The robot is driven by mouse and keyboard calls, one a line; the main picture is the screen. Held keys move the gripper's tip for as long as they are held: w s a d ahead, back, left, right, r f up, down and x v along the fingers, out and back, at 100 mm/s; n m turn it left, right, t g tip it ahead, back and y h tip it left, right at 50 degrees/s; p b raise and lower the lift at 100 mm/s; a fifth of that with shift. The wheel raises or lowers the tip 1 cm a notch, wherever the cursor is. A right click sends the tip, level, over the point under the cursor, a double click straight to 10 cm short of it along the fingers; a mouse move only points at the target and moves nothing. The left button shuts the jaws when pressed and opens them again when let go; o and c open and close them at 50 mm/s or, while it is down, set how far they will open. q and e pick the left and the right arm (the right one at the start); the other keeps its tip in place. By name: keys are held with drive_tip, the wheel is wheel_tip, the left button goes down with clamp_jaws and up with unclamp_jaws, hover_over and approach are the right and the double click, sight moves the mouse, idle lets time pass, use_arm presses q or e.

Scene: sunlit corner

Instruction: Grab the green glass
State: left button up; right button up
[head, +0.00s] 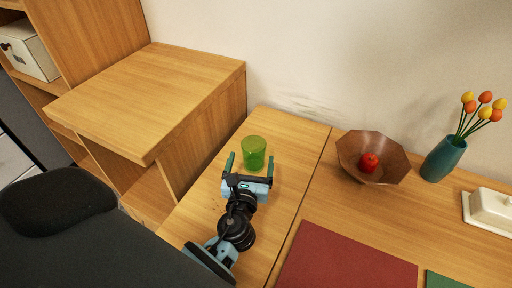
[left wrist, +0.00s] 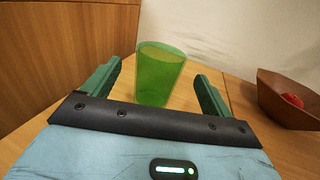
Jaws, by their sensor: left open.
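The green glass (head: 254,152) stands upright on the wooden table, near its back left part. It is see-through green and looks empty. In the left wrist view the green glass (left wrist: 160,74) stands just beyond and between the two finger tips. My left gripper (head: 249,161) is open, with its green fingers pointing at the glass, one toward each side of it. It also shows in the left wrist view (left wrist: 158,78). I cannot tell whether the fingers reach alongside the glass; no contact shows. My right gripper is not in view.
A wooden cabinet (head: 150,95) stands left of the glass, higher than the table (head: 300,130). A brown bowl (head: 395,165) with a red apple (head: 369,162) is to the right.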

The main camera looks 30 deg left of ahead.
sight(255, 139)
use_arm(q)
drive_tip(key=shift+w+r, duration=0.1)
drive_tip(key=shift+r, duration=0.05)
drive_tip(key=shift+x, duration=3.7)
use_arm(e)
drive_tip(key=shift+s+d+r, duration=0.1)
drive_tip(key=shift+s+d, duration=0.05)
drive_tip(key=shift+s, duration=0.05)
use_arm(q)
drive_tip(key=shift+c, duration=0.5)
